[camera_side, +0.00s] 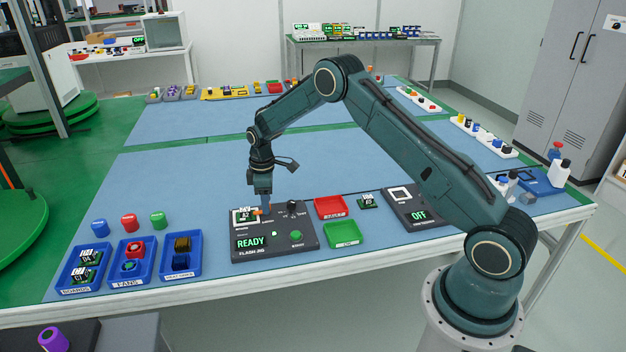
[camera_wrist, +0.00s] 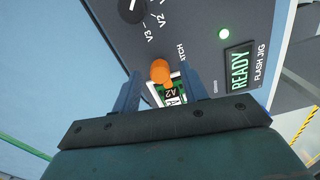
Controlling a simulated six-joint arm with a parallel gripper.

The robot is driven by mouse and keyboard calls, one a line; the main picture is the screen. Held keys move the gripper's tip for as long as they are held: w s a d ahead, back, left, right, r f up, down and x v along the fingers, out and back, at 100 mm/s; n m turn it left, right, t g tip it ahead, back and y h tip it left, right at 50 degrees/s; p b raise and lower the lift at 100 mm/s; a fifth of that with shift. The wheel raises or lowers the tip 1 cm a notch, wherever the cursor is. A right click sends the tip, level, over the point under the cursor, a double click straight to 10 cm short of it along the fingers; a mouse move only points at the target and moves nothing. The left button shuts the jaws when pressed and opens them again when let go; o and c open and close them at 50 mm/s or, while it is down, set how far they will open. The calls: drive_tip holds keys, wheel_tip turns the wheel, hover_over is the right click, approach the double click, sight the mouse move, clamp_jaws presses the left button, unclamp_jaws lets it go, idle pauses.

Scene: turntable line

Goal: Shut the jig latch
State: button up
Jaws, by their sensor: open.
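The dark flash jig (camera_side: 275,254) stands near the front of the bench, its display reading READY. It also shows in the wrist view (camera_wrist: 205,35). The orange latch knob (camera_wrist: 160,71) is at the edge of the jig's board slot, just beyond my fingertips. A green board labelled A2 (camera_wrist: 172,93) lies in the slot beside the latch, partly hidden. My gripper (camera_side: 265,207) points down over the latch side of the jig. In the wrist view its two blue fingers stand apart (camera_wrist: 162,82), on either side of the latch and board. Contact with the latch cannot be told.
A black selector knob (camera_side: 291,205) stands close to my gripper's right. A red tray (camera_side: 331,215) and green tray (camera_side: 344,243) lie right of the jig. Blue bins (camera_side: 181,274) stand left. Another unit reading OFF (camera_side: 412,222) lies further right.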

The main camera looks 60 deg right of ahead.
wheel_tip(320, 180, up, 14)
idle(0.6)
idle(0.4)
drive_tip(key=s+a+r+m+t, duration=0.15)
drive_tip(key=s+a+r, duration=0.25)
drive_tip(key=s+r, duration=0.45)
drive_tip(key=s+a+r+m+t, duration=0.15)
drive_tip(key=s+a+r, duration=0.25)
drive_tip(key=s+r, duration=0.45)
drive_tip(key=s+a+m+t, duration=0.1)
drive_tip(key=s+a+m, duration=0.1)
drive_tip(key=s, duration=0.8)
drive_tip(key=s+a+m+t, duration=0.1)
drive_tip(key=s+a+m, duration=0.1)
drive_tip(key=s, duration=0.9)
drive_tip(key=shift+s+a+f+t, duration=0.15)
drive_tip(key=shift+a+f+t, duration=0.1)
drive_tip(key=shift+t, duration=0.05)
